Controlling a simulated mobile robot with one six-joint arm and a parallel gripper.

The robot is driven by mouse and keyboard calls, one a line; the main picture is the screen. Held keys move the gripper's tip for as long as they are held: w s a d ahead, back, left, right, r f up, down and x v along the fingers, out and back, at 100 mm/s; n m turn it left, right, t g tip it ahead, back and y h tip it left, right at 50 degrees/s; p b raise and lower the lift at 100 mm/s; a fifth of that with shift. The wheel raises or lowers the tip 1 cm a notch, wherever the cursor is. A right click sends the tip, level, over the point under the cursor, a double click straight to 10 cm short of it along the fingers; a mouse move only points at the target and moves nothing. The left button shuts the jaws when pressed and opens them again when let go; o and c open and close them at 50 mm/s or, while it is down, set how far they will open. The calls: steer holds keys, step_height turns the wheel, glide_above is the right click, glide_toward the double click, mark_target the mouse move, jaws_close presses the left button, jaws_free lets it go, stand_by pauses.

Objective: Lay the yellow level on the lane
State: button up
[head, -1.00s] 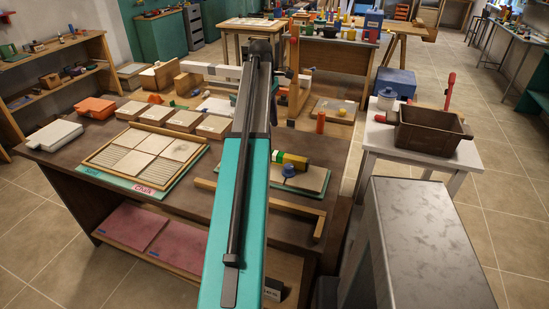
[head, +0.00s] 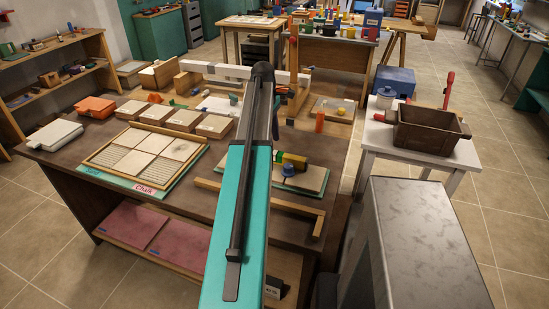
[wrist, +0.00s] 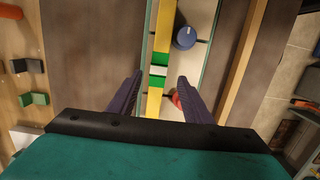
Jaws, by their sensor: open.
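The yellow level (wrist: 163,32) is a long yellow bar with a green and white middle part. In the wrist view it runs lengthwise between the two purple fingers of my gripper (wrist: 160,92), which is open with gaps on both sides. In the head view the level (head: 299,162) shows only partly beside my arm, on a pale board (head: 311,180) on the brown workbench. My gripper is hidden behind the arm there. I cannot make out which surface is the lane.
A blue knob (wrist: 185,37) and a red knob (wrist: 177,98) sit just right of the level. A wooden strip (head: 258,200) lies along the bench front. A framed tile panel (head: 148,155) lies to the left. A white side table (head: 400,150) bears a brown crate (head: 430,131).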

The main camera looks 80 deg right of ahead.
mark_target(275, 153)
steer(key=shift+f, duration=0.1)
steer(key=shift+s+d+f+p, duration=0.15)
steer(key=shift+f+p, duration=0.15)
steer(key=shift+f, duration=0.5)
steer(key=shift+s+a+f+p, duration=0.1)
steer(key=shift+f+p, duration=0.25)
steer(key=shift+f, duration=0.5)
steer(key=shift+s+d+f+p, duration=0.15)
steer(key=shift+f+p, duration=0.15)
steer(key=shift+f, duration=0.5)
steer(key=shift+a, duration=0.1)
jaws_close()
